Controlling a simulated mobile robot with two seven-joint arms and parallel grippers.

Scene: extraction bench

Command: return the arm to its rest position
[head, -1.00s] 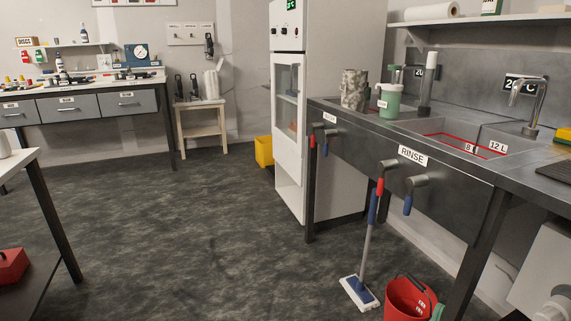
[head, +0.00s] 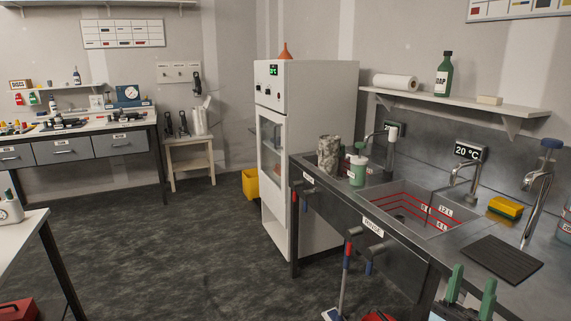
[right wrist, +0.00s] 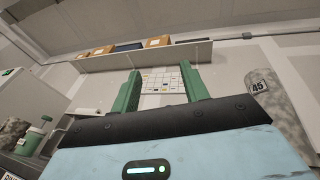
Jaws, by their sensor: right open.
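My right gripper (head: 471,291) shows at the bottom right of the head view, in front of the sink bench. Its two green fingers point up and stand apart, with nothing between them. In the right wrist view the same open gripper (right wrist: 163,88) points up toward the wall and a shelf, and it is empty. My left gripper is in neither view.
The steel sink bench (head: 400,257) runs along the right, with a black mat (head: 502,259) and a yellow sponge (head: 504,209) near my right gripper. A white cabinet (head: 320,140) stands beside it. The dark floor (head: 170,260) in the middle is clear.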

